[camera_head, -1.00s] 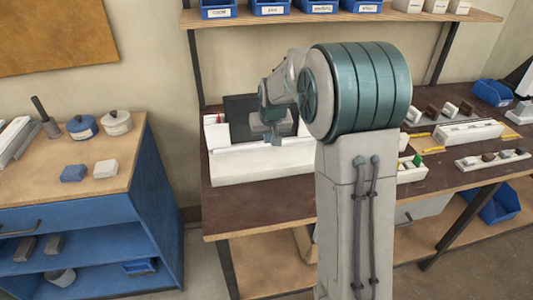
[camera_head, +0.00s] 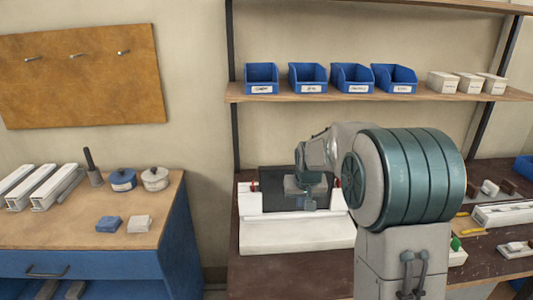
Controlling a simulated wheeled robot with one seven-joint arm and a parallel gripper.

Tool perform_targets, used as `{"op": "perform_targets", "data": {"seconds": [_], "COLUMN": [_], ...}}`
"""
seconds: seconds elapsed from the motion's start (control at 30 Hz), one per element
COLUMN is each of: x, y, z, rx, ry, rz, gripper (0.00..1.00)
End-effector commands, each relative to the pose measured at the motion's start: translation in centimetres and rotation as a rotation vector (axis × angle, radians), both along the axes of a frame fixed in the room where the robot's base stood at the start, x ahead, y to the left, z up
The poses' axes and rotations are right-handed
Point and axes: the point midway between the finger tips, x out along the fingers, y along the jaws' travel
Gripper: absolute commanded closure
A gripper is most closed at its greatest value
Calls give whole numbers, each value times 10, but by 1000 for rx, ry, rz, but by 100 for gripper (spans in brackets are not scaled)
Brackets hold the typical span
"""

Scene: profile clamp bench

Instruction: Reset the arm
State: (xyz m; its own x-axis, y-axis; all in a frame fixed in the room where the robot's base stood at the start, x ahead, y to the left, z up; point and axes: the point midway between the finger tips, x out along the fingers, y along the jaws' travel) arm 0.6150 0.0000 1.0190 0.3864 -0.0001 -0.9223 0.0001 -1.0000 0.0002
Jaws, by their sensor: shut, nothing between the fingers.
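My gripper (camera_head: 309,203) is small in the head view, in front of the dark panel of the white clamp fixture. It is shut and empty, pointing down. My arm (camera_head: 405,180) is bent, with its large teal-banded joint at the right of the picture and the wrist reaching left. The white clamp fixture (camera_head: 292,237) stands on the dark bench below and behind the gripper. I cannot tell the exact gap between the gripper and the fixture. My arm hides part of the bench to the right.
A shelf (camera_head: 330,98) with blue bins (camera_head: 308,78) and white boxes (camera_head: 441,82) runs above the arm. The blue cabinet (camera_head: 110,265) at left carries white profiles (camera_head: 55,188), lidded pots (camera_head: 155,179) and small blocks (camera_head: 109,224). White trays (camera_head: 505,214) with parts lie at right.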

Motion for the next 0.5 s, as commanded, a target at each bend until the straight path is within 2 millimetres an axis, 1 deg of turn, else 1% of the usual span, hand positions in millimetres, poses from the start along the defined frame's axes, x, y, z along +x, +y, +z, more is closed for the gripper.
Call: {"op": "perform_targets", "data": {"seconds": [0.07, 0.17, 0.2, 0.27, 0.3, 0.37, 0.4, 0.47, 0.5], "x": [-14, -44, -59, -83, -99, -123, -140, -164, -180], "y": [0, 0, 0, 0, 0, 0, 0, 0, 0], "z": [9, 24, 29, 37, 42, 47, 50, 53, 54], "rx": [-1, -2, -2, -3, -3, -4, -3, -3, -3], "ry": [3, 14, 21, 30, 38, 47, 55, 64, 72], "rz": [0, -1, -1, -1, -1, -2, -2, -2, -2], "gripper": [100, 100, 100, 100, 100, 100, 100, 100, 100]}}
